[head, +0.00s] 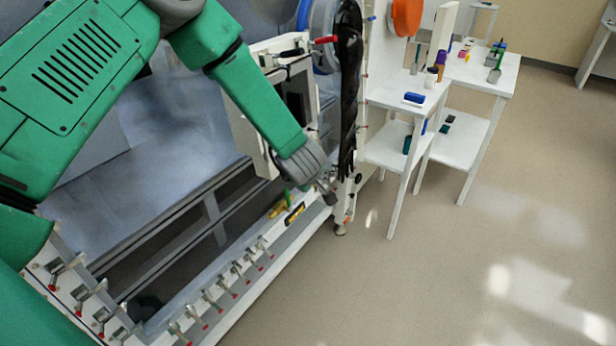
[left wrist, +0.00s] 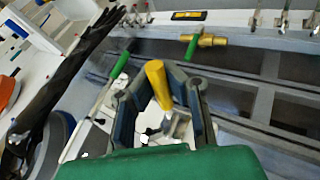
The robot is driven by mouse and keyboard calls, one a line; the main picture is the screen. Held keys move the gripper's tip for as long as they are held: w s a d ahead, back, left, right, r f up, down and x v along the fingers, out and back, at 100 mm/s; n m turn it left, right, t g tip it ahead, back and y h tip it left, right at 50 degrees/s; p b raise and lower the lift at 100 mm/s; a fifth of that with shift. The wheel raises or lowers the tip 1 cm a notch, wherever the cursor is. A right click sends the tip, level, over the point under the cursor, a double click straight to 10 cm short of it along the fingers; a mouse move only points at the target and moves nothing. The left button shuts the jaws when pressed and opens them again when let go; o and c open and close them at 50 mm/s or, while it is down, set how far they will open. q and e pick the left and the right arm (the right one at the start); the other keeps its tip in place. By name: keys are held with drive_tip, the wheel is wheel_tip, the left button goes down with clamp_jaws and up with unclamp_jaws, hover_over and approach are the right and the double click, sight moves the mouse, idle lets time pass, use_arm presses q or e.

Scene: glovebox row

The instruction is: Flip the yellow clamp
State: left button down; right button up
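The yellow clamp (left wrist: 158,84) shows in the left wrist view as a yellow handle on a metal mount. Its handle stands between the two fingers of my left gripper (left wrist: 158,76). The fingers flank the handle closely, but I cannot tell whether they press on it. In the head view my left gripper (head: 325,190) is at the right end of the glovebox's front edge and hides the yellow clamp. My right gripper is in neither view.
A brass valve with a green handle (left wrist: 189,47) is close by. Several red-tipped toggle clamps (head: 237,273) line the front rail. A black sleeve (head: 348,90) hangs near my gripper. White side tables (head: 396,95) stand at right, with open floor in front.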

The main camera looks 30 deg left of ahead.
use_arm(q)
drive_tip(key=shift+r+n+h+p, duration=0.3)
drive_tip(key=shift+r+h+p, duration=0.2)
drive_tip(key=shift+h, duration=0.3)
drive_tip(key=shift+w+r+h, duration=0.1)
drive_tip(key=shift+w+h, duration=0.05)
drive_tip(key=shift+h, duration=0.15)
drive_tip(key=c, duration=1.6)
unclamp_jaws()
drive_tip(key=shift+o, duration=0.2)
drive_tip(key=shift+a, duration=0.15)
drive_tip(key=v, duration=1.2)
